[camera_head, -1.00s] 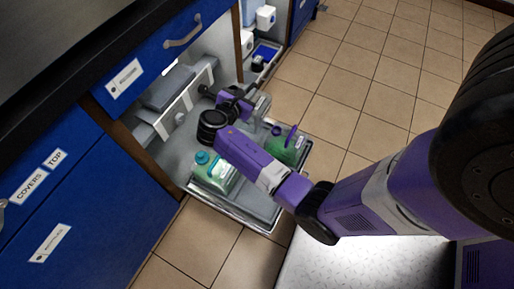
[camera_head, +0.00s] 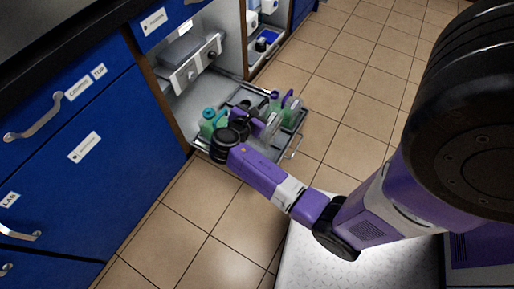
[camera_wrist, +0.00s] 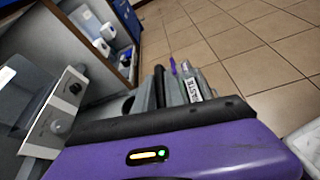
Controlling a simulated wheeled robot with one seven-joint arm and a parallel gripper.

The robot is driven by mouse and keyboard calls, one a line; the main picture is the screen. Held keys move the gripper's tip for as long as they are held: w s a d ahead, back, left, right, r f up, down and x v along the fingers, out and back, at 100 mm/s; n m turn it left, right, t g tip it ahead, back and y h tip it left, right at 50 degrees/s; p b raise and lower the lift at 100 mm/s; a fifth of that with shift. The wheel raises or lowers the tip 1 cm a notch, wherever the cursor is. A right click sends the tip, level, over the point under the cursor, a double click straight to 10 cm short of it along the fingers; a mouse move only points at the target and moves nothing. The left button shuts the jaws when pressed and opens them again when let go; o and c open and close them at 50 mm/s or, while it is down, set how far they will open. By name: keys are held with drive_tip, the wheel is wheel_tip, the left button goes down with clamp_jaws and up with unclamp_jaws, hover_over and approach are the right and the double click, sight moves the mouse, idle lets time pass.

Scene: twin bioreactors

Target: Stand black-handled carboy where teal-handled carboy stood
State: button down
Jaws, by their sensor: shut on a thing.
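My gripper (camera_head: 262,116) is shut on the black-handled carboy (camera_head: 271,126), a clear, greyish bottle; its handle is mostly hidden by the gripper. It is over the pull-out tray (camera_head: 298,130); I cannot tell whether it touches the tray. The teal-handled carboy (camera_head: 208,121), with green liquid, stands at the left of the tray, partly behind my wrist. A purple-handled carboy (camera_head: 291,108) stands at the right. In the wrist view, the gripper's fingers (camera_wrist: 168,88) show beside a greyish, labelled bottle (camera_wrist: 196,86).
The tray sticks out of an open cabinet between blue doors (camera_head: 90,150). A grey unit with a knob (camera_head: 192,66) is inside the cabinet. A neighbouring bay (camera_head: 262,40) holds white and blue items. The tiled floor (camera_head: 350,70) to the right is clear.

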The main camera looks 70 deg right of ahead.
wheel_tip(320, 180, down, 18)
drive_tip(key=b, duration=0.8)
drive_tip(key=shift+r, duration=0.1)
drive_tip(key=shift+b, duration=0.3)
drive_tip(key=c, duration=1.4)
unclamp_jaws()
